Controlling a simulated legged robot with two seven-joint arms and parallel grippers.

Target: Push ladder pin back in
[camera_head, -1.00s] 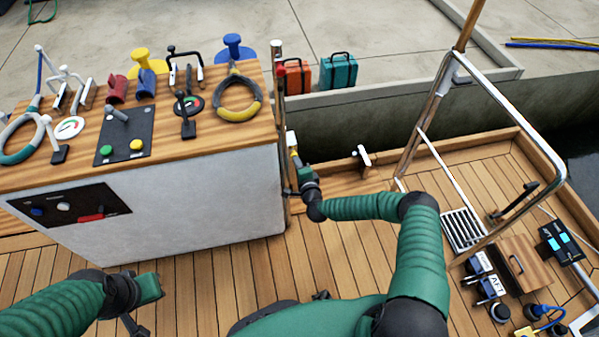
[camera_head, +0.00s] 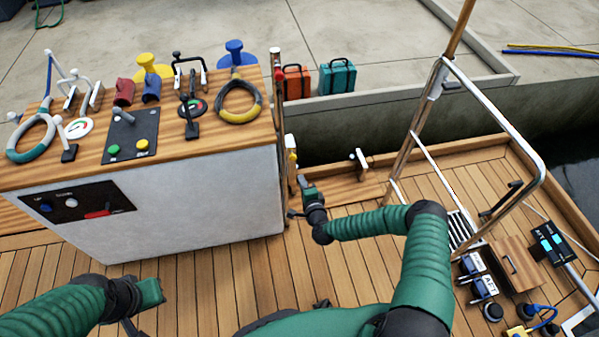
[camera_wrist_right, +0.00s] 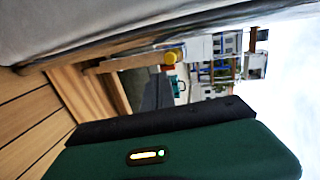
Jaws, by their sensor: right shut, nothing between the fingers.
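A small yellow knob with a white part (camera_head: 291,156) sits low on the upright post at the console's right end; I take it for the ladder pin, but how far in it sits is unclear. A yellow knob also shows in the right wrist view (camera_wrist_right: 170,57). My right gripper (camera_head: 305,183) is shut and empty, just below and right of the knob, apart from it. Its green and black housing fills the bottom of the wrist view; the fingertips do not show there. My left gripper (camera_head: 152,293) is low at the left, away from the post; its jaws are unclear.
The wooden-topped console (camera_head: 200,200) stands close left of my right gripper. A small fitting (camera_head: 360,160) is on the ledge to its right. The steel rail frame (camera_head: 420,110) rises further right. Open deck (camera_head: 350,268) lies between console and rail.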

